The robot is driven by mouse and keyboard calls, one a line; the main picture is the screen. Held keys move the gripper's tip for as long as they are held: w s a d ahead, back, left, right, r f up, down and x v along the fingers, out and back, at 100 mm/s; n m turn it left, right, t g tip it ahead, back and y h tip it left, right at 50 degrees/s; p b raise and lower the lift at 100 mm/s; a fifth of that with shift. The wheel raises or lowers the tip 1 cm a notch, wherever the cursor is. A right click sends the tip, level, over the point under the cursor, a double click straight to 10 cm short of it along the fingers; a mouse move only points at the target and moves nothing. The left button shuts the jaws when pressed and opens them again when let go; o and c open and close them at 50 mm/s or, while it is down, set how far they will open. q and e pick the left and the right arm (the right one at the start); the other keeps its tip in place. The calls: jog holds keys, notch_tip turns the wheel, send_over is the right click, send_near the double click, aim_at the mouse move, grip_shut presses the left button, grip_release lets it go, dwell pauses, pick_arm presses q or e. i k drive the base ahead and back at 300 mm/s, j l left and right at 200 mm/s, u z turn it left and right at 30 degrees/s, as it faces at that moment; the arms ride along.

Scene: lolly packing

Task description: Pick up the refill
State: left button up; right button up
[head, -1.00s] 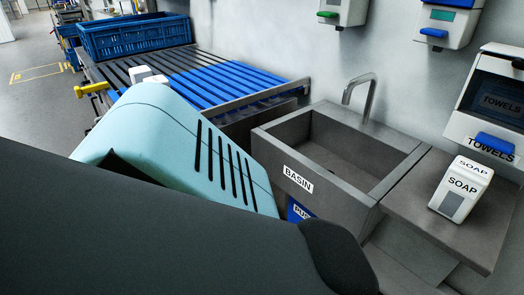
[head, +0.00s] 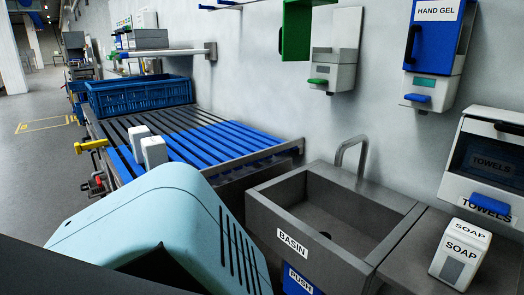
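A white box labelled SOAP (head: 460,253), which looks like the refill, stands upright on the steel counter (head: 410,262) right of the basin (head: 262,220). Nothing touches it. A dispenser with a green cover swung open (head: 334,68) hangs on the wall above the basin. Neither of my grippers is in view. A large pale teal part and a dark part, likely my own arm, fill the lower left and hide what is behind them.
A slatted table (head: 215,140) at the left carries two white boxes (head: 154,152) and a blue crate (head: 135,97). A towel dispenser (head: 490,165) and a blue hand gel dispenser (head: 435,50) hang at the right. A tap (head: 350,150) rises behind the basin.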

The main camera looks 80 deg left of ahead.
aim_at(154, 148)
jog(key=i, duration=0.4)
jog(key=u, duration=3.45)
